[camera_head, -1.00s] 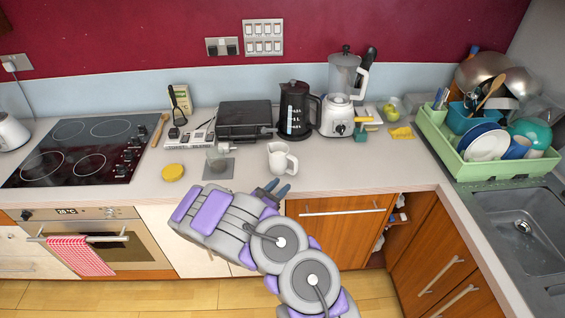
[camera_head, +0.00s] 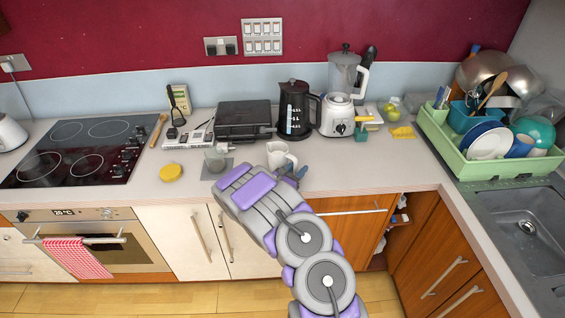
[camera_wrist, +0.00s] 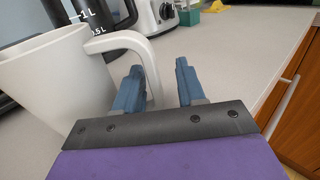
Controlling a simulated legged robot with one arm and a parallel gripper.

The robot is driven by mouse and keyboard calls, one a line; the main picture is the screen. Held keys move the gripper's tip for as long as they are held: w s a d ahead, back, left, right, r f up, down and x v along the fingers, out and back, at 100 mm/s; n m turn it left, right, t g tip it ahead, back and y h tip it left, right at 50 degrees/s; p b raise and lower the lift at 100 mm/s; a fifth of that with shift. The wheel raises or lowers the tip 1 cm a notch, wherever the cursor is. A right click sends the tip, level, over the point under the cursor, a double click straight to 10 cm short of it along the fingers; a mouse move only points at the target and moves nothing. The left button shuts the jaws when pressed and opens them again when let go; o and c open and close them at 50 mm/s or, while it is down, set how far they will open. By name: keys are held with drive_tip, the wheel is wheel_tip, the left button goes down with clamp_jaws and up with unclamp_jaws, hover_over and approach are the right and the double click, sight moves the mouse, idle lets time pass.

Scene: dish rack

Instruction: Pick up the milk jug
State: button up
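The milk jug (camera_head: 277,153) is white and stands upright on the counter near its front edge, with its handle to the right. In the wrist view the jug (camera_wrist: 52,85) fills the left side, and its handle (camera_wrist: 135,52) curves down close to the left finger. In the wrist view my gripper (camera_wrist: 157,88) is open, with a clear gap between two blue fingers. The left finger is beside the handle; I cannot tell if they touch.
A black kettle (camera_head: 295,112) and a white blender (camera_head: 341,108) stand behind the jug. The green dish rack (camera_head: 462,166) is at the far right. Bare counter lies right of the jug.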

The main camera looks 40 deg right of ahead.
drive_tip(key=shift+w+a+r, duration=0.1)
drive_tip(key=shift+a+r, duration=0.05)
drive_tip(key=shift+a, duration=0.65)
drive_tip(key=shift+c, duration=1.2)
drive_tip(key=shift+d, duration=0.7)
clamp_jaws()
drive_tip(key=shift+a, duration=0.5)
